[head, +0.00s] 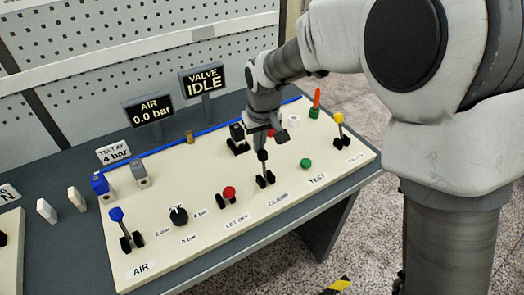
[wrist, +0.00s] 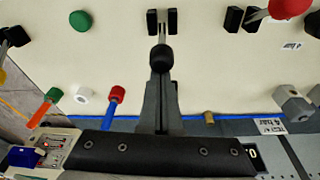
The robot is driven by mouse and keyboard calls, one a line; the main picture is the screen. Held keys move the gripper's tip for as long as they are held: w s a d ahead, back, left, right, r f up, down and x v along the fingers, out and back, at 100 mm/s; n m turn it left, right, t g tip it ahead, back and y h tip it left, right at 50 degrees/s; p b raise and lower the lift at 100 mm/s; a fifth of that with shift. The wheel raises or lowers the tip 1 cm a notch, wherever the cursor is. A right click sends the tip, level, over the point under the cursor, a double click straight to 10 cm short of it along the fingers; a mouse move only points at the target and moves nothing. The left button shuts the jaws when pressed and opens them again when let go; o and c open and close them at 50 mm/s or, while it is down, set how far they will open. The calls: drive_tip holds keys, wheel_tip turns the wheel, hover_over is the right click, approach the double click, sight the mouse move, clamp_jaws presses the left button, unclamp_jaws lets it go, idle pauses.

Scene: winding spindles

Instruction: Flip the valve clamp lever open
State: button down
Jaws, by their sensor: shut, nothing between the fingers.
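The valve clamp lever sits on the cream panel (head: 205,215) above the CLAMP label (head: 279,198). Its black bracket (head: 265,181) shows below my gripper, and the bracket also shows at the top of the wrist view (wrist: 162,20). Its black round knob (wrist: 161,58) stands between the bracket and my fingertips in the wrist view. My gripper (head: 263,150) points down over the lever in the head view. Its fingers (wrist: 160,78) are shut with nothing between them, and their tips are at the knob. I cannot tell whether they touch it. The lever looks roughly upright.
A red-knobbed lever (head: 229,192) stands left of the clamp, and a green button (head: 306,163) right of it. A yellow-knobbed lever (head: 339,119) is farther right. The VALVE IDLE sign (head: 203,80) and AIR 0.0 bar sign (head: 149,109) stand behind the panel.

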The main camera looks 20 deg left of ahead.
sight(266, 155)
drive_tip(key=d+b, duration=0.1)
drive_tip(key=b, duration=0.1)
drive_tip(key=s+t+y+b, duration=0.1)
drive_tip(key=b, duration=0.1)
drive_tip(key=shift+s+d+f+y, duration=0.15)
drive_tip(key=shift+d+f+y, duration=0.05)
drive_tip(key=shift+d+y, duration=0.15)
drive_tip(key=d+t+y+b, duration=0.1)
drive_tip(key=b, duration=0.1)
drive_tip(key=shift+s+r+b, duration=0.15)
drive_tip(key=shift+s+b, duration=0.2)
drive_tip(key=shift+s, duration=0.05)
drive_tip(key=shift+s+d+r+t+b, duration=0.2)
drive_tip(key=shift+s+t+b, duration=0.1)
drive_tip(key=shift+b, duration=0.1)
drive_tip(key=shift+s+d+f+b, duration=0.15)
drive_tip(key=shift+s+d+b, duration=0.35)
drive_tip(key=shift+d, duration=0.1)
drive_tip(key=shift+s+d+f+b, duration=0.15)
drive_tip(key=shift+s+d+b, duration=0.25)
drive_tip(key=shift+s+d, duration=0.15)
